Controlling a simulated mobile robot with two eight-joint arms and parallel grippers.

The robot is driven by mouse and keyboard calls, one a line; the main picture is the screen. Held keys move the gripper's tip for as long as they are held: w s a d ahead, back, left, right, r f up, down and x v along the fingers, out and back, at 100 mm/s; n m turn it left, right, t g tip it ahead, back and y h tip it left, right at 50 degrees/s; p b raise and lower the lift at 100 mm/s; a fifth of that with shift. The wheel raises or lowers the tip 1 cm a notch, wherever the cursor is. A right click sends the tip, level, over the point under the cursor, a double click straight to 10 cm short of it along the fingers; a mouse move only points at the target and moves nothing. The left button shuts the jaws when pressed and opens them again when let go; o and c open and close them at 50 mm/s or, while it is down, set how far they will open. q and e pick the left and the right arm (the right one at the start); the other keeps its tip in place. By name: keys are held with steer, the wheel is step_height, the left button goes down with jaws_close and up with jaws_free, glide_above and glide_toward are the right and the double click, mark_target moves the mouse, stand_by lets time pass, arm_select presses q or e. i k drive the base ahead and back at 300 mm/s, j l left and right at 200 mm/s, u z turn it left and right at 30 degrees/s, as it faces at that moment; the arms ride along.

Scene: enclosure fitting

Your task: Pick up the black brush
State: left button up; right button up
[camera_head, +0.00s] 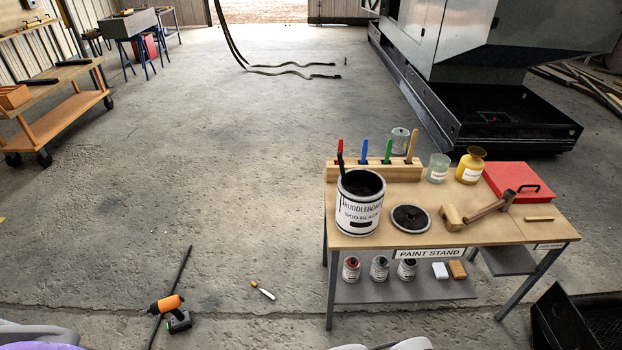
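The white-labelled can (359,215) is marked as skid black and has a dark opening. Blue (365,151), green (388,151) and plain wood (411,147) handles stand along the rack. Pale parts of my arms show at the bottom edge, but neither gripper's fingers are visible.
The paint stand table (450,237) also holds a black lid (411,218), a mallet (478,209), a yellow jar (471,167) and a red case (517,181). An orange drill (166,305) lies on the floor. Floor left of the stand is mostly clear.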

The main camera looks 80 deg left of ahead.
mark_target(340, 157)
steer(key=u, duration=2.4)
steer(key=i+j+z, duration=0.25)
steer(key=i+j, duration=0.25)
steer(key=i, duration=0.15)
